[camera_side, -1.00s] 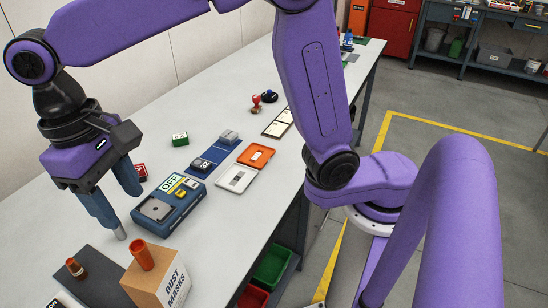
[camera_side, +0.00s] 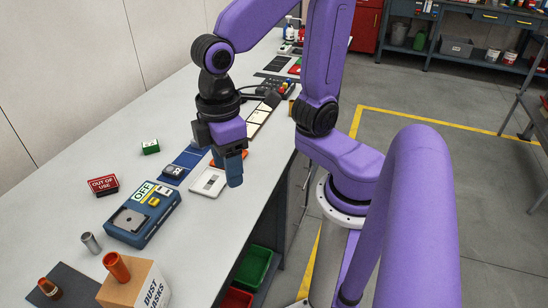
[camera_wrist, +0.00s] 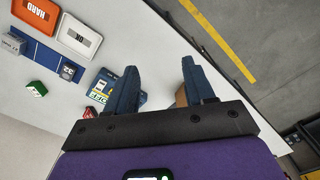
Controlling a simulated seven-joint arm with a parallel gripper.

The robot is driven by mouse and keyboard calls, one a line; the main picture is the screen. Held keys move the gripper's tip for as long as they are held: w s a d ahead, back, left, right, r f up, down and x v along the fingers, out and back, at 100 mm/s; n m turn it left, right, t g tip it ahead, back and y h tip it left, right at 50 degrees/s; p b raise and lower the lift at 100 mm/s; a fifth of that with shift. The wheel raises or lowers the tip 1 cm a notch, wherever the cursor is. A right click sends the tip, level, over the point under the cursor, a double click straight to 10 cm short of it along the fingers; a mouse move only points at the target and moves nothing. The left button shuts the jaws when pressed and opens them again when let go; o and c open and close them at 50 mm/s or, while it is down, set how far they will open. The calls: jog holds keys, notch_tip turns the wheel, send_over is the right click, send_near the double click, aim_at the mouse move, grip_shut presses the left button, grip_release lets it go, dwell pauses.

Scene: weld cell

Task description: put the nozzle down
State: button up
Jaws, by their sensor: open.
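A short grey metal cylinder, which I take to be the nozzle (camera_side: 90,242), stands on the bare white table (camera_side: 120,150), between the red sign and the dark mat. It looks nearly upright, leaning slightly in the picture. My gripper (camera_side: 235,184) is well away from it, farther along the table, above the near edge beside the white tray. In the wrist view my gripper (camera_wrist: 160,68) has its two blue fingers wide apart with nothing between them. The nozzle is not visible in the wrist view.
A blue device marked OFF (camera_side: 143,215) lies beside the nozzle, near a red OUT OF USE sign (camera_side: 103,185). A DUST MASKS box (camera_side: 150,287) carries an orange cup (camera_side: 117,266). A copper-coloured piece (camera_side: 48,287) stands on the dark mat (camera_side: 70,290). White tray (camera_side: 208,182) lies by my gripper.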

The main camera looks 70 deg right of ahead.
jog(key=s+d+f+n, duration=0.2)
jog(key=s+d, duration=0.4)
jog(key=d, duration=0.1)
jog(key=shift+s+f, duration=0.25)
